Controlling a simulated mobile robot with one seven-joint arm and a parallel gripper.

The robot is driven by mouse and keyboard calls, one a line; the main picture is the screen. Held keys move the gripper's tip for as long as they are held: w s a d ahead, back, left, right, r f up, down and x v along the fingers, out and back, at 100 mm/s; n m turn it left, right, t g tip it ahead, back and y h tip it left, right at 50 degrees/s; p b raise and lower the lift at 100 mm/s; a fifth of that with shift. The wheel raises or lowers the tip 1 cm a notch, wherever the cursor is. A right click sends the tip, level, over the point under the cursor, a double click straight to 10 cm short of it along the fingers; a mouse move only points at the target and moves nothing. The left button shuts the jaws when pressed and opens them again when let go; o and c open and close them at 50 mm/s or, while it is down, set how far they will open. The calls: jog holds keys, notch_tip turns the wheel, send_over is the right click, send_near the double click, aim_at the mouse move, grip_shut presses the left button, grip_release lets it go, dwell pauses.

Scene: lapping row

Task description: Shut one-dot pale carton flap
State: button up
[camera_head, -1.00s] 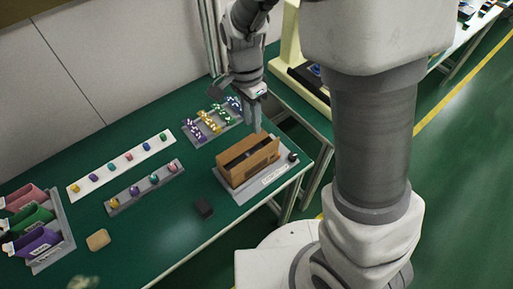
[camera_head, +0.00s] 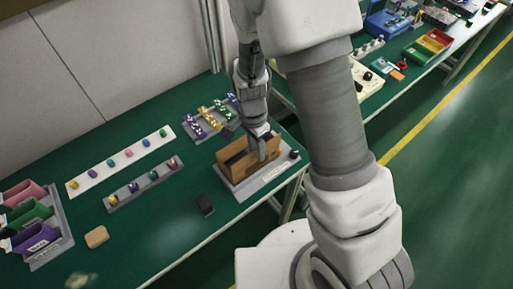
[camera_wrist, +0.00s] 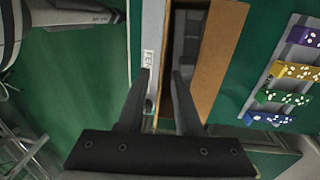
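The tan carton (camera_head: 236,171) sits on a grey base plate with a white label, near the table's right edge. In the wrist view its brown panel (camera_wrist: 222,58) stands along the right of a dark opening. I cannot make out a one-dot mark, nor tell which panel is the flap. My gripper (camera_wrist: 160,73) points down at the carton, its fingers apart with a gap between them. The carton's thin left wall shows between the fingers. In the head view my gripper (camera_head: 262,154) overlaps the carton's right part and hides some of it. Contact is unclear.
Dotted purple, yellow and green blocks (camera_wrist: 284,97) lie in a rack behind the carton. A white strip (camera_head: 120,161) and a grey strip hold coloured knobs. Coloured bins (camera_head: 38,238) stand far left.

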grip_shut()
dwell(1.4)
